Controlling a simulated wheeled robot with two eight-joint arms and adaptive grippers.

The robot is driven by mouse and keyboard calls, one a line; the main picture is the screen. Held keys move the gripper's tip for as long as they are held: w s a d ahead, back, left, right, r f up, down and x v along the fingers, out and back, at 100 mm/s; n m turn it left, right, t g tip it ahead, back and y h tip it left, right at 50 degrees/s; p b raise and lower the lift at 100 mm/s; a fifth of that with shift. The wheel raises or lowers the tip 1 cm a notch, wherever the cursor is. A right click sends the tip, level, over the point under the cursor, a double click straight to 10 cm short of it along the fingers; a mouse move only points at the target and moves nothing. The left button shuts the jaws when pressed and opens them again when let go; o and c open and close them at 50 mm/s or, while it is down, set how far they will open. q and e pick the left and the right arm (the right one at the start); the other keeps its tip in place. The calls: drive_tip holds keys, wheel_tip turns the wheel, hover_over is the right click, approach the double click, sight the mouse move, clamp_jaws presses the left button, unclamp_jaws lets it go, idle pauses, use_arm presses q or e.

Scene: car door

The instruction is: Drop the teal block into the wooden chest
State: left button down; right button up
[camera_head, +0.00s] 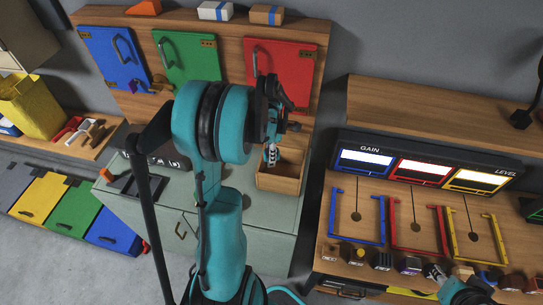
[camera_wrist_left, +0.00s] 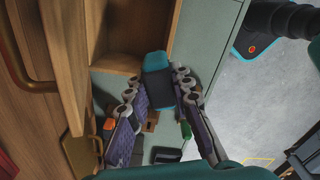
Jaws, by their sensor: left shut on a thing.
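The teal block (camera_wrist_left: 158,76) is between the fingers of my left gripper (camera_wrist_left: 160,98) in the left wrist view. The left gripper is shut on it. In the head view this gripper (camera_head: 272,145) points down above the wooden chest (camera_head: 281,183), an open-topped box on the grey-green cabinet. The chest also shows in the left wrist view (camera_wrist_left: 125,62), next to the block at its upper left. My arm hides part of the area left of the chest. My right gripper (camera_head: 438,276) is at the lower right of the head view; its finger opening is unclear.
A board with blue (camera_head: 115,58), green (camera_head: 187,58) and red (camera_head: 280,70) doors stands behind the chest. A black tray (camera_head: 132,185) lies on the cabinet to the left. A wooden bench (camera_head: 325,245) with coloured frames and several small blocks is to the right.

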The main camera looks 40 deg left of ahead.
use_arm(q)
drive_tip(key=shift+f, duration=0.65)
drive_tip(key=shift+f, duration=0.1)
drive_tip(key=shift+f+b, duration=0.5)
drive_tip(key=shift+b, duration=0.2)
drive_tip(key=c, duration=1.3)
unclamp_jaws()
drive_tip(key=shift+c, duration=0.2)
drive_tip(key=shift+r, duration=0.15)
